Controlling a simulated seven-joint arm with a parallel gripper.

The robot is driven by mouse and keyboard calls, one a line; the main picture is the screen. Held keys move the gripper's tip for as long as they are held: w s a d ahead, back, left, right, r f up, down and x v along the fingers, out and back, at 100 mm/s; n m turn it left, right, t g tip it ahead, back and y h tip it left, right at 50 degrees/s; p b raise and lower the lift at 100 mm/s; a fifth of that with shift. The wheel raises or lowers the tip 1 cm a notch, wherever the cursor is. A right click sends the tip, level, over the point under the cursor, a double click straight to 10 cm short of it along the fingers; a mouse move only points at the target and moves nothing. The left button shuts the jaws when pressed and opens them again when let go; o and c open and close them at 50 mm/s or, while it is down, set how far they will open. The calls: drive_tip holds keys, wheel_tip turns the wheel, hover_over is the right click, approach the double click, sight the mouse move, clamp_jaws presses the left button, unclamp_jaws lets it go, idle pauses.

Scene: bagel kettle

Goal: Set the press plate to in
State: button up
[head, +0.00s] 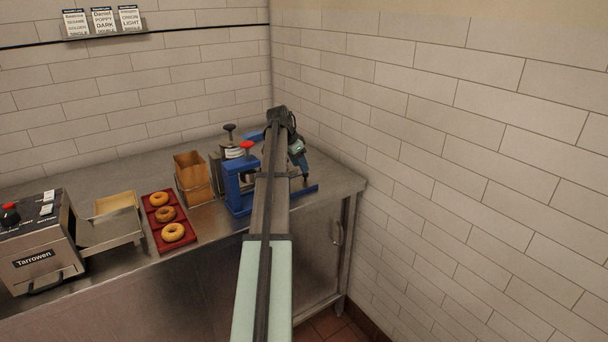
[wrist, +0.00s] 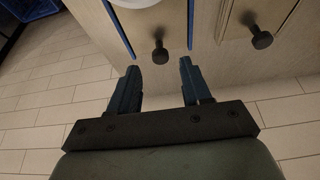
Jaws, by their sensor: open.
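A blue press frame (head: 236,188) with a red knob on top stands on the counter, partly hidden behind my arm. I cannot pick out the press plate for certain in the head view. In the wrist view, a pale panel edged by blue strips carries a dark knob (wrist: 160,52); whether this is the press plate I cannot tell. My gripper (head: 305,182) is at the right side of the blue press, pointing down. In the wrist view my gripper (wrist: 160,68) is open and empty, its two fingers apart with the dark knob beyond and between their tips.
A second dark knob (wrist: 262,38) sits to the right in the wrist view. A wooden box (head: 193,180), a red tray (head: 160,238) with three bagels and a Tarrowen machine (head: 38,250) stand to the left. The tiled wall (head: 430,160) is close on the right.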

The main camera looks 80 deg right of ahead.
drive_tip(key=shift+x, duration=2.75)
drive_tip(key=shift+c, duration=0.2)
clamp_jaws()
